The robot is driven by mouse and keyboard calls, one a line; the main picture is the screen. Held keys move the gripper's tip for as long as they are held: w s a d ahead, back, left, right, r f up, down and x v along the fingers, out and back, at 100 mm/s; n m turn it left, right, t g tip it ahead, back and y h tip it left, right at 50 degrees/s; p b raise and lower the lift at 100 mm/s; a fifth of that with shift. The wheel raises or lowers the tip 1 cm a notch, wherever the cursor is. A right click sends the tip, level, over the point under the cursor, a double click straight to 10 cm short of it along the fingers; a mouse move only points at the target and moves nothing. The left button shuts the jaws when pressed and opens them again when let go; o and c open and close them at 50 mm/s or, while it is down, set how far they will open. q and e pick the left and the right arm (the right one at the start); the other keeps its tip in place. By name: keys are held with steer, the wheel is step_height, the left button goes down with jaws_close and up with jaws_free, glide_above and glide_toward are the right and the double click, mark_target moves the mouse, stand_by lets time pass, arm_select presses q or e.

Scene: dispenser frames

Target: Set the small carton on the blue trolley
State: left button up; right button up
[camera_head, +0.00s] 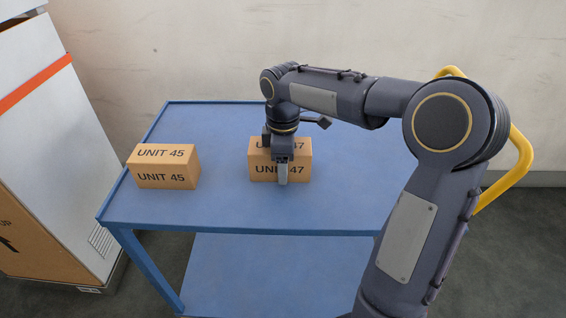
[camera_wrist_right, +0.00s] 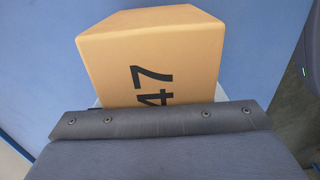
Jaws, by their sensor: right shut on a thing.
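A small tan carton marked UNIT 47 (camera_head: 262,173) is at the middle of the blue trolley's top (camera_head: 225,210). It looks upright and appears to rest on the top. My right gripper (camera_head: 282,172) comes down over it from above and is shut on it, hiding part of its label. In the right wrist view the same carton (camera_wrist_right: 190,50) sits just past the gripper, with the blue surface around it. A second tan carton marked UNIT 45 (camera_head: 165,168) stands on the left part of the trolley top. My left gripper is not in view.
A white cabinet with an orange stripe (camera_head: 60,130) stands at the left, with a large brown box (camera_head: 35,240) beside it. The trolley has a yellow handle (camera_head: 515,170) at the right and a lower blue shelf (camera_head: 270,275). The top between the two cartons is clear.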

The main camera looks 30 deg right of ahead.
steer(key=o, duration=0.8)
steer(key=shift+f, duration=0.15)
steer(key=o, duration=0.5)
steer(key=shift+c, duration=0.2)
